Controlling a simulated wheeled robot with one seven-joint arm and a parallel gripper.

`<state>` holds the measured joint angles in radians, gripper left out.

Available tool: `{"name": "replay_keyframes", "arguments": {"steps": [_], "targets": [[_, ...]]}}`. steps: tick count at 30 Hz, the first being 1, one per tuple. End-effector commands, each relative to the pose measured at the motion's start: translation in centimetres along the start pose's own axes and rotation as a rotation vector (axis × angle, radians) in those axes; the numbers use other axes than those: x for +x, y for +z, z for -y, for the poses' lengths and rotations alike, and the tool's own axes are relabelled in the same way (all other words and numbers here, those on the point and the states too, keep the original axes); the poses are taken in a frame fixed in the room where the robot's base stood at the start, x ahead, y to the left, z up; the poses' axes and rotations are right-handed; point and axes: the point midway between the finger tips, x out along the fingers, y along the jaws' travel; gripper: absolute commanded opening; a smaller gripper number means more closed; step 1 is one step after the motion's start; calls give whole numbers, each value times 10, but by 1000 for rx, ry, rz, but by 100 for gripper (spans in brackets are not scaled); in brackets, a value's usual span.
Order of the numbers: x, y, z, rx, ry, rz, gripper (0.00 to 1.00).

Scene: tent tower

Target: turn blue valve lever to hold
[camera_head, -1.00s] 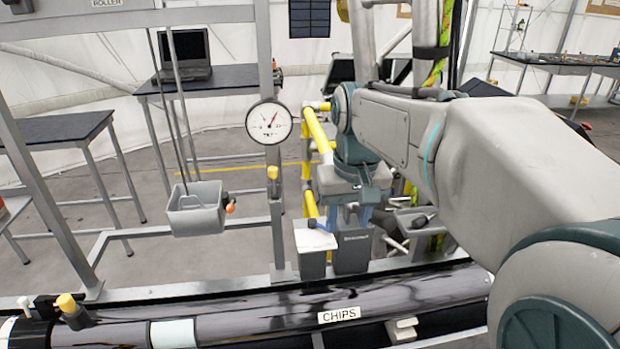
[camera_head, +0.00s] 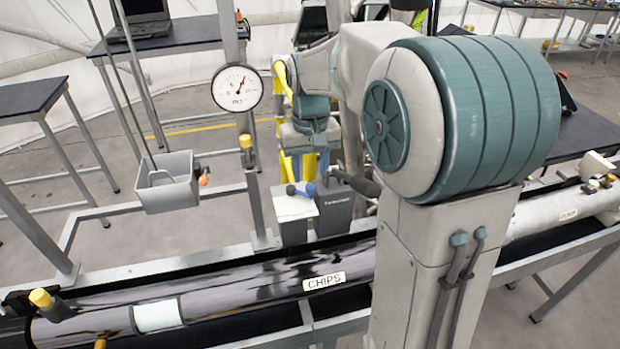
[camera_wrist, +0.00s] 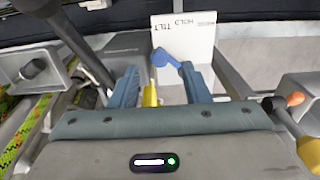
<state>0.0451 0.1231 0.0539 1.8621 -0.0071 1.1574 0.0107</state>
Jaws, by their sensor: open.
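The blue valve lever (camera_wrist: 161,57) shows in the wrist view in front of a white plate (camera_wrist: 188,36) printed with upside-down words, including HOLD and TILT. The lever's rounded end points left, and its other end runs toward the right fingertip. My gripper (camera_wrist: 160,72) is open, with its two blue fingers on either side of the lever's near area. I cannot tell whether the right finger touches it. In the head view the lever (camera_head: 303,189) is small on the white plate (camera_head: 294,206), with my gripper (camera_head: 310,171) just above it.
A long dark pipe labelled CHIPS (camera_head: 255,287) runs across the front. A dial gauge (camera_head: 237,88) and a hanging grey bucket (camera_head: 167,183) are at left. Yellow pipes (camera_head: 283,85) stand behind my gripper. A dark-handled rod (camera_wrist: 82,55) lies left of my fingers.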

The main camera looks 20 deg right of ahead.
Motion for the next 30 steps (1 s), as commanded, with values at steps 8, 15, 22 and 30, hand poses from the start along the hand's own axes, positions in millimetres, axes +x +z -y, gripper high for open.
{"name": "replay_keyframes", "arguments": {"steps": [8, 15, 22, 30], "targets": [[33, 0, 0, 0, 0, 1, 42], [38, 0, 0, 0, 0, -1, 42], [38, 0, 0, 0, 0, -1, 9], [37, 0, 0, 8, 0, -1, 0]]}}
